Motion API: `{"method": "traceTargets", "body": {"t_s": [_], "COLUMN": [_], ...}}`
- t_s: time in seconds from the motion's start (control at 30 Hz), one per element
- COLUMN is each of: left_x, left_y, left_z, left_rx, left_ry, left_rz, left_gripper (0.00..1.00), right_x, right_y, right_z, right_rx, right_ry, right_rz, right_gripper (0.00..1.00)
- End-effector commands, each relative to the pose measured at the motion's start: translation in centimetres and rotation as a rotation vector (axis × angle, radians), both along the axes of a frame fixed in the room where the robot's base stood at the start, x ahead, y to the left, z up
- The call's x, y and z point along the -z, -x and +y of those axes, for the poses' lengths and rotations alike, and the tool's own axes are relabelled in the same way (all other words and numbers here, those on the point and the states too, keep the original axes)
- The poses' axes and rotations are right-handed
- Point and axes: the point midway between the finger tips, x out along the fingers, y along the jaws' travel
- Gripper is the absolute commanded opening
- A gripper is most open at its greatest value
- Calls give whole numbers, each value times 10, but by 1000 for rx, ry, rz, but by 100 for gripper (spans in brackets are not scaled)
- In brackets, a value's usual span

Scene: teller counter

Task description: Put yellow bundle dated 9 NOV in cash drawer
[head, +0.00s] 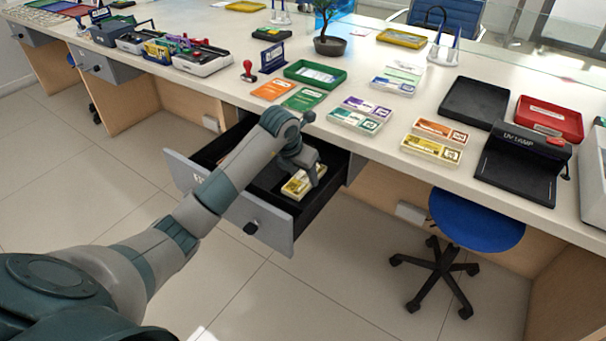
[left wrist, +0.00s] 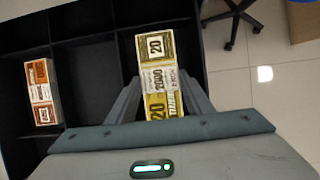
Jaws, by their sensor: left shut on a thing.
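My left gripper (head: 303,180) is shut on a yellow bundle (head: 297,188) marked 20, inside or just above the open cash drawer (head: 262,222). In the left wrist view, the same yellow bundle (left wrist: 156,75) stands out between the fingers of the gripper (left wrist: 160,98), over the drawer's right part. I cannot tell whether it touches the drawer floor, and I cannot read its date. An orange bundle (left wrist: 42,92) lies in a compartment at left of the drawer (left wrist: 95,75). Another yellow bundle (head: 430,150) lies on the counter. My right gripper is not in view.
On the counter (head: 370,160) lie purple (head: 366,106), green (head: 355,121) and orange (head: 440,130) bundles, near a green tray (head: 315,75). A UV lamp (head: 525,160) stands at right. A blue stool (head: 476,220) stands right of the drawer. The floor in front is clear.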

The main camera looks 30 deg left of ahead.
Motion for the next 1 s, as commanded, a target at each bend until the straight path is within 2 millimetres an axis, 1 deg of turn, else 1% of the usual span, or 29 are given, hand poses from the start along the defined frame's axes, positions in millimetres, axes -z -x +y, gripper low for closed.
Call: {"method": "traceTargets", "body": {"t_s": [0.03, 0.07, 0.1, 0.13, 0.47, 0.63, 0.77, 0.87, 1.0], "left_x": [0, 0, 0, 0, -1, -9, -22, -37, -62], "left_y": [0, 0, 0, 0, 0, 3, 8, 14, 24], "left_z": [0, 0, 0, 0, 0, 1, 1, 2, 3], "left_rx": [0, 0, 0, 0, 0, 1, 0, 0, 1], "left_ry": [0, 0, 0, 0, 0, -1, -2, -2, -3], "left_rz": [-1, -1, -1, -1, 0, -1, -3, -4, -5], "left_gripper": [49, 56, 65, 68, 68, 68, 68, 68, 68], "right_x": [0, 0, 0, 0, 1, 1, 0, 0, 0], "right_y": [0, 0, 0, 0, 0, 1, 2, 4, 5], "right_z": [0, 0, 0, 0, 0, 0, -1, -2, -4], "right_rx": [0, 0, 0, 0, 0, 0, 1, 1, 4], "right_ry": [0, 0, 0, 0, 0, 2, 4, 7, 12], "right_rz": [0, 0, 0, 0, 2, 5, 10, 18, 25], "right_gripper": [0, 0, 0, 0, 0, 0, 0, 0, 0]}}
